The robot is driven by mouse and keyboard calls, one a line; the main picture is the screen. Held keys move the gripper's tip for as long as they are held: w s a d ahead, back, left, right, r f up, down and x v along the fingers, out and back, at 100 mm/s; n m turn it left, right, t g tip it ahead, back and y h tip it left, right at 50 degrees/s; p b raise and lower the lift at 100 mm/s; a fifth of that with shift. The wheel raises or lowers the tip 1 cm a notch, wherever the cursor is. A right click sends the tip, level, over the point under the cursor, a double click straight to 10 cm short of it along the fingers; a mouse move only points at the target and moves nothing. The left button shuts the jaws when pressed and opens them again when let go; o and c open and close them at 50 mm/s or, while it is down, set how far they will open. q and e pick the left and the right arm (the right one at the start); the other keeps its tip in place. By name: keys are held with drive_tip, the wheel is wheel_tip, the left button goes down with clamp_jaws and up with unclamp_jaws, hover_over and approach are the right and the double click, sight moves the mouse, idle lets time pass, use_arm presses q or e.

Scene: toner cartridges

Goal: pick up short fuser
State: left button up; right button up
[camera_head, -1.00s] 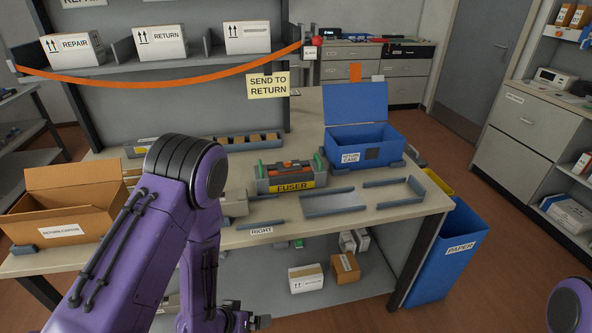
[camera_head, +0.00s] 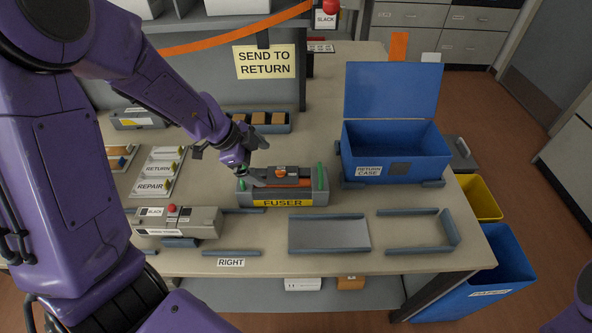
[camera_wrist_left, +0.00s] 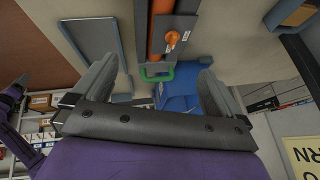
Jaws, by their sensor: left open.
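The fuser (camera_head: 290,176) is a dark grey unit with an orange roller and green handles. It lies in a grey holder with a yellow FUSER label (camera_head: 283,202) on the bench. In the left wrist view, part of the fuser (camera_wrist_left: 172,30) shows at the top, with an orange knob and a green handle (camera_wrist_left: 157,72). My left gripper (camera_head: 250,168) is over the left end of the fuser in the head view. In the left wrist view, its fingers (camera_wrist_left: 155,88) are wide apart, with nothing held between them. Whether they touch the fuser is unclear. My right gripper is out of view.
An open blue return case (camera_head: 400,167) stands right of the fuser. A grey tray (camera_head: 328,234) and an angled rail (camera_head: 452,230) lie in front. A grey device with a red button (camera_head: 180,222) sits front left. A SEND TO RETURN sign (camera_head: 265,62) hangs behind.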

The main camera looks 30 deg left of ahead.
sight(283, 182)
use_arm(q)
drive_tip(key=f, duration=0.1)
drive_tip(key=d+f, duration=0.1)
drive_tip(key=f, duration=0.1)
drive_tip(key=shift+s+d, duration=0.15)
drive_tip(key=shift+d, duration=0.1)
drive_tip(key=shift+d+f, duration=0.15)
drive_tip(key=shift+f, duration=0.15)
drive_tip(key=w+f, duration=0.2)
drive_tip(key=w+d+f, duration=0.1)
drive_tip(key=f, duration=0.1)
drive_tip(key=shift+w+f, duration=0.25)
drive_tip(key=shift+w, duration=0.1)
drive_tip(key=shift+w+f, duration=0.15)
drive_tip(key=shift+f, duration=0.1)
drive_tip(key=shift+s+r, duration=0.15)
drive_tip(key=shift+s, duration=0.25)
drive_tip(key=shift+c, duration=1.2)
drive_tip(key=c, duration=1.5)
drive_tip(key=shift+w, duration=0.1)
clamp_jaws()
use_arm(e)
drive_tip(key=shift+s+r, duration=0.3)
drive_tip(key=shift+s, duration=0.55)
